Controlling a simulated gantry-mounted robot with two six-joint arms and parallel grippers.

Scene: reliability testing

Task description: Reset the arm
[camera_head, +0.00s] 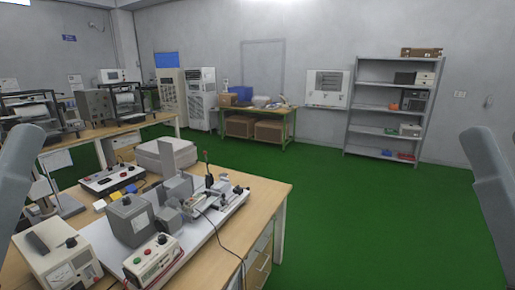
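Grey links of my own arms show at the left and right edges of the head view. The left link rises along the left edge, in front of the wooden bench (262,195) and its equipment. The right link slants down along the right edge over the green floor (350,215). Neither gripper is in the picture, so their fingers and anything in them cannot be seen.
A test rig on a white base plate (215,222), meters and a control box (112,180) crowd the near bench. A second equipment bench (95,132) stands behind. A workbench (285,112) and metal shelf (378,98) line the back wall. The floor at centre right is clear.

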